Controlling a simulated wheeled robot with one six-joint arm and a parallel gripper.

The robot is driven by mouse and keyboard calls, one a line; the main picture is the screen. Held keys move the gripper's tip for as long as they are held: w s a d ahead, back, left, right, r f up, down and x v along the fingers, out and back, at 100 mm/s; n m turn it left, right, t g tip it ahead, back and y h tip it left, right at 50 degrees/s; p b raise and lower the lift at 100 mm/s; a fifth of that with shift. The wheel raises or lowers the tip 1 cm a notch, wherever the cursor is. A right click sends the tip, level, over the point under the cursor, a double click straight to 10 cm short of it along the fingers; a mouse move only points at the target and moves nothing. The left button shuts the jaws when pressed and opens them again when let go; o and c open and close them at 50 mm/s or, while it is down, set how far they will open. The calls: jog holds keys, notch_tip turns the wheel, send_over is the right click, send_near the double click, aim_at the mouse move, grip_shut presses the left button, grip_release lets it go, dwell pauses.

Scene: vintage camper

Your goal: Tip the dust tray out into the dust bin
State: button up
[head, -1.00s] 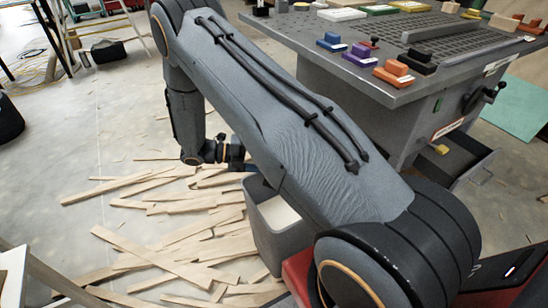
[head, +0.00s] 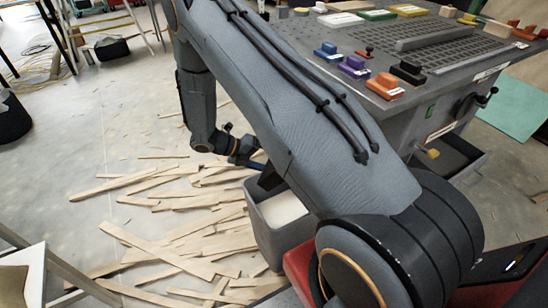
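A grey bin (head: 263,226) stands on the floor below my arm, left of the red base part. Its open top shows a pale inside, and my arm hides part of its rim. My gripper (head: 256,166) is at the end of the arm, beyond and slightly left of the bin. Only its dark body and a bit of blue show; the fingertips are hidden behind my arm. A dark shape (head: 270,178) shows just above the bin's far rim; I cannot tell whether it is the dust tray or whether it is held. No dust tray can be clearly made out.
A grey slotted worktable (head: 400,98) with coloured blocks stands at the right. An open grey drawer or box (head: 462,157) with a yellow piece sits under it. Loose wood strips (head: 180,240) cover the floor left of the bin. A white stand (head: 22,275) is at lower left.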

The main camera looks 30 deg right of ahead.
jog(key=shift+s+r+m+t+y+p, duration=0.1)
jog(key=shift+m+t+y+p, duration=0.15)
jog(key=shift+t+y+p, duration=0.85)
jog(key=shift+r+m+t+y+p, duration=0.1)
jog(key=shift+m+t+y+p, duration=0.35)
jog(key=shift+p, duration=1.3)
jog(key=shift+t+y+p, duration=0.6)
jog(key=shift+t+y, duration=0.05)
jog(key=shift+y, duration=0.3)
jog(key=shift+f+t+y+b, duration=0.25)
jog(key=shift+t+y+b, duration=0.05)
jog(key=shift+y+b, duration=0.15)
jog(key=shift+w+b, duration=0.25)
jog(key=shift+b, duration=0.6)
jog(key=shift+m+t+y+b, duration=0.25)
jog(key=shift+m+t+b, duration=0.05)
jog(key=shift+b, duration=0.05)
jog(key=t+y+b, duration=0.1)
jog(key=b, duration=0.5)
jog(key=shift+s+r+b, duration=0.1)
jog(key=shift+s+b, duration=0.05)
jog(key=shift+b, duration=0.35)
jog(key=shift+m, duration=0.3)
